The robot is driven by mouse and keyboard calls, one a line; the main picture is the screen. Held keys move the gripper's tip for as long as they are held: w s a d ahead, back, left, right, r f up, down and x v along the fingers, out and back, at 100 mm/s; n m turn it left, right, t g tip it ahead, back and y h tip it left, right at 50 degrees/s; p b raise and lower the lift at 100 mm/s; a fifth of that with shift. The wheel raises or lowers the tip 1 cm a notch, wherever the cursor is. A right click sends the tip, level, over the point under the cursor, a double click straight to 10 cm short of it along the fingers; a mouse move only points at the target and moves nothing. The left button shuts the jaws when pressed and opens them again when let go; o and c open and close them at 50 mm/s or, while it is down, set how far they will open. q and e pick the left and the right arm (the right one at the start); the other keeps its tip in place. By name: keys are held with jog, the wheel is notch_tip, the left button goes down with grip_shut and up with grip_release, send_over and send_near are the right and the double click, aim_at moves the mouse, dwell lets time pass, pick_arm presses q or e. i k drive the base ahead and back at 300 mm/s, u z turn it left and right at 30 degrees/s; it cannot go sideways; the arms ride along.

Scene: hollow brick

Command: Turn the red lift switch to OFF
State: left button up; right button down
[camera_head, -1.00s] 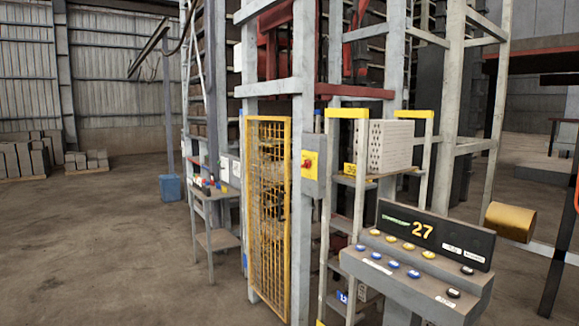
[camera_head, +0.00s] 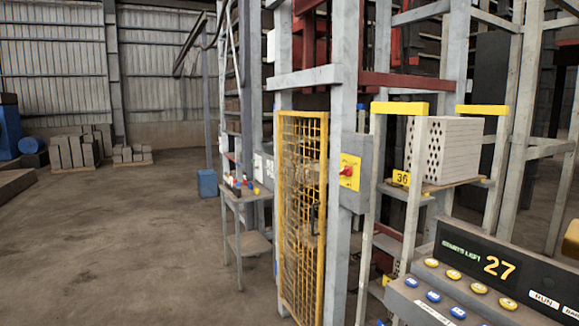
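The red lift switch (camera_head: 347,171) is a small red knob on a yellow plate. The plate is on a grey box (camera_head: 356,195) fixed to a grey steel post, just right of the yellow mesh gate (camera_head: 303,215). The knob is too small to read its setting. Neither of my grippers is in view.
A control panel (camera_head: 470,275) with yellow and blue buttons and a display reading 27 stands at the lower right. A rack holds a perforated block (camera_head: 446,150) on a shelf tagged 36. A small table (camera_head: 245,197) stands left of the gate. The concrete floor at left is open.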

aim_at(346, 170)
jog(key=u, duration=0.05)
jog(key=i, duration=1.1)
jog(key=z, duration=0.95)
jog(key=i, duration=0.6)
jog(key=z, duration=0.55)
